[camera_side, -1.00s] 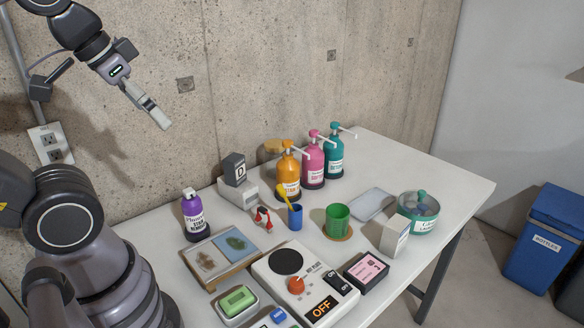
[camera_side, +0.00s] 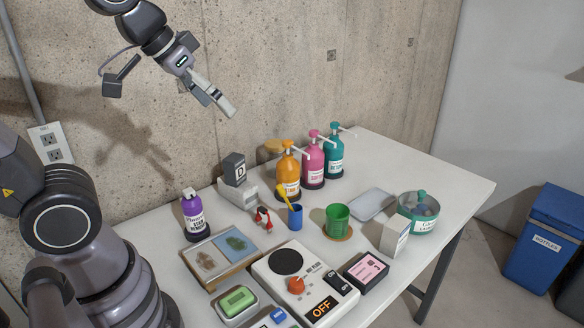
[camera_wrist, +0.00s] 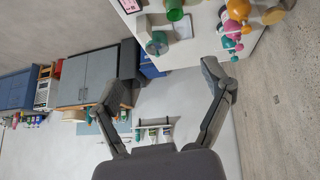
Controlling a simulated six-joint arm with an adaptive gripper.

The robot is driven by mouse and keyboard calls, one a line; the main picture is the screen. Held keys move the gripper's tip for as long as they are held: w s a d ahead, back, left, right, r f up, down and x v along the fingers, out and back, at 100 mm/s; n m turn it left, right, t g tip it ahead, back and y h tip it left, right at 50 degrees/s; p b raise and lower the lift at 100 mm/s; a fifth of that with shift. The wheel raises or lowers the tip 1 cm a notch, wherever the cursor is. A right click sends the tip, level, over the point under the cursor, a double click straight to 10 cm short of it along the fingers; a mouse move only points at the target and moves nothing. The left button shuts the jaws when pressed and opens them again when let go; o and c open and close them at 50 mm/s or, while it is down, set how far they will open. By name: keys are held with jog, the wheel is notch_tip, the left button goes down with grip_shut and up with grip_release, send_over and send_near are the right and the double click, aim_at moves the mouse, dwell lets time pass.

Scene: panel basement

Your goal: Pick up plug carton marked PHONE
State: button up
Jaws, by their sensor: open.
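A small off-white carton (camera_side: 394,236) stands upright on the table's right part, beside a teal round tub (camera_side: 419,212). Print shows on its right face but is too small to read, so I cannot confirm PHONE. In the wrist view, the tub (camera_wrist: 157,43) is near the top, with a pale box shape (camera_wrist: 143,26) that seems to be the carton beside it. My gripper (camera_side: 226,108) is high above the back left of the table, in front of the concrete wall, far from the carton. In the wrist view my gripper (camera_wrist: 166,80) is open, with nothing between its fingers.
Orange, pink and teal pump bottles (camera_side: 312,163) stand tall at the back. A green cup (camera_side: 337,219), a grey flat tray (camera_side: 373,204) and a black box with a pink label (camera_side: 366,271) are near the carton.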

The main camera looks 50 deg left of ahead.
jog(key=w+d+f+t, duration=0.1)
jog(key=w+d+f, duration=0.3)
jog(key=w, duration=0.3)
jog(key=w+d+f+n+t, duration=0.1)
jog(key=w+d+f, duration=0.2)
jog(key=w, duration=0.4)
jog(key=w+d+f+t, duration=0.1)
jog(key=w+d+f, duration=0.3)
jog(key=w, duration=0.2)
jog(key=w+d+f+t, duration=0.1)
jog(key=w+d+f, duration=0.25)
jog(key=f, duration=0.35)
jog(key=t+y, duration=0.2)
jog(key=t, duration=0.1)
send_near(394, 227)
jog(key=s, duration=0.1)
jog(key=shift+w+d, duration=0.15)
jog(key=shift+d, duration=0.1)
jog(key=x, duration=1.3)
jog(key=shift+a, duration=0.2)
jog(key=c, duration=1.3)
jog(key=shift+r, duration=0.1)
